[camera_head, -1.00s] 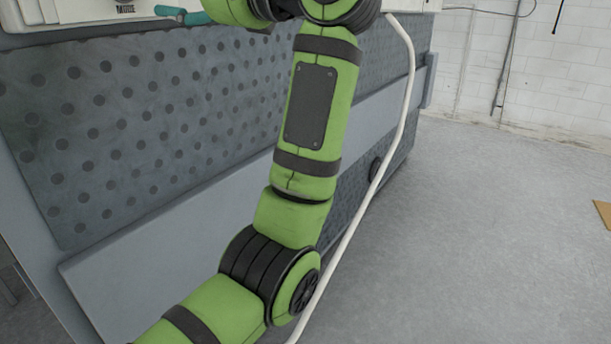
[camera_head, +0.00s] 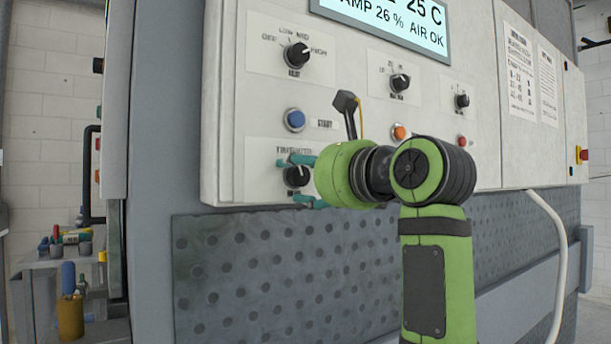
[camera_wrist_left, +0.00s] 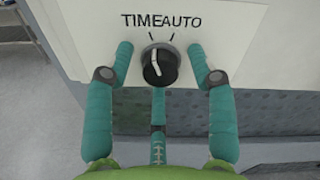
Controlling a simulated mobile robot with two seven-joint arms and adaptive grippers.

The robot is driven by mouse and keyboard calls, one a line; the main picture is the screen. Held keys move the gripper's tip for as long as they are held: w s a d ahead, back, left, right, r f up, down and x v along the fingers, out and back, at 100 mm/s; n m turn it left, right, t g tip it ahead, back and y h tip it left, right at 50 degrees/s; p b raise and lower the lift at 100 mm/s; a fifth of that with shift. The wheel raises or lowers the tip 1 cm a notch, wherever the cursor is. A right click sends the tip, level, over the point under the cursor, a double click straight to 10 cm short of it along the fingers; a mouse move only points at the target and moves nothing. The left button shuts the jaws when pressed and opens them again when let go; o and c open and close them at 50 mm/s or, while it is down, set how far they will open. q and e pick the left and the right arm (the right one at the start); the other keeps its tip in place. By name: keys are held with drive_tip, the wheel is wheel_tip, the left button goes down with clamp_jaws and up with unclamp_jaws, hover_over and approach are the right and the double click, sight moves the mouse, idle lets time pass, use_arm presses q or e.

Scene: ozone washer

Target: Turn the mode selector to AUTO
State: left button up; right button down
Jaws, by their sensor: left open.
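The mode selector (camera_head: 297,176) is a black round knob on the low left of the white panel. It also shows in the left wrist view (camera_wrist_left: 159,65), below the labels TIME and AUTO, with a white pointer line left of its middle. Which label the line points to is hard to tell. My left gripper (camera_head: 287,181) is open, its teal fingers on either side of the knob. In the left wrist view the fingers (camera_wrist_left: 160,49) stand left and right of the knob with gaps, and nothing is held. My right gripper is in neither view.
Above the selector are a blue START button (camera_head: 294,120) and a black knob (camera_head: 298,55). An orange button (camera_head: 399,132), a red button (camera_head: 461,141) and more knobs are to the right. A perforated grey plate (camera_head: 240,270) lies below. A cluttered cart (camera_head: 45,262) stands at left.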

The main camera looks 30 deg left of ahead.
use_arm(q)
clamp_jaws()
drive_tip(key=shift+r+m, duration=0.1)
drive_tip(key=shift+m, duration=0.2)
drive_tip(key=shift+m+p, duration=0.3)
drive_tip(key=shift+m, duration=0.2)
drive_tip(key=shift+r+m+p, duration=0.1)
drive_tip(key=shift+m+p, duration=0.25)
drive_tip(key=shift+m, duration=0.75)
drive_tip(key=shift+m+p, duration=0.55)
drive_tip(key=shift+m, duration=1.55)
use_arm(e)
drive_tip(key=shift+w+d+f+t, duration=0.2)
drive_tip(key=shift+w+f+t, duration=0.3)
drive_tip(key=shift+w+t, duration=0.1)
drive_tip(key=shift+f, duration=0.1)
